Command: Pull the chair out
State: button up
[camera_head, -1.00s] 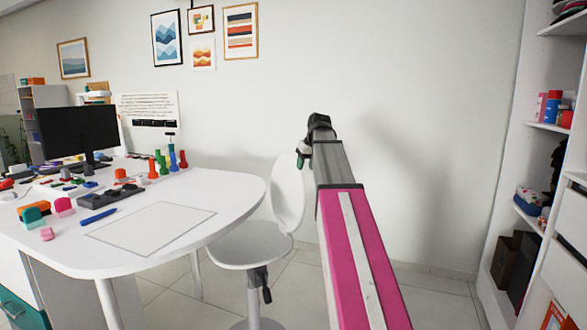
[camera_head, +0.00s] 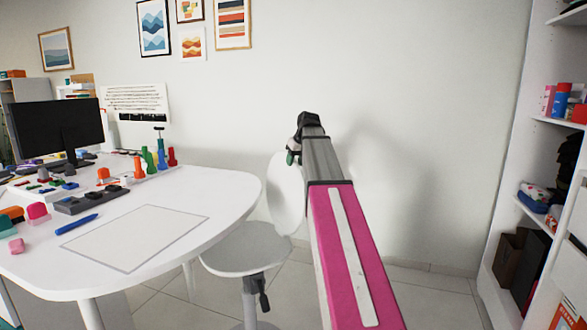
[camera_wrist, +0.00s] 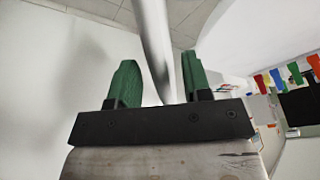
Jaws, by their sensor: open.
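The white chair has a round seat (camera_head: 245,248) and an upright oval backrest (camera_head: 284,195), and stands at the desk's right end. My gripper (camera_head: 291,153) is at the top of the backrest in the head view, partly hidden by my own arm. In the wrist view its two green fingers (camera_wrist: 160,82) are apart. The thin white edge of the backrest (camera_wrist: 152,45) shows between them, nearer the right finger. I cannot tell whether either finger touches it.
The white desk (camera_head: 225,195) is left of the chair and holds a monitor (camera_head: 58,130), coloured blocks and a flat sheet (camera_head: 135,235). A wall is behind the chair. Open shelves (camera_head: 540,120) stand at the right. Some tiled floor is free.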

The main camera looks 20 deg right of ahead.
aim_at(294, 167)
jog(key=shift+x, duration=1.55)
grip_shut()
jog(key=w+d, duration=0.2)
jog(key=d, duration=0.7)
jog(key=w+d, duration=0.2)
jog(key=d, duration=0.7)
jog(key=shift+d, duration=0.3)
grip_release()
jog(key=shift+d, duration=0.15)
jog(key=v, duration=1)
jog(key=shift+r, duration=0.35)
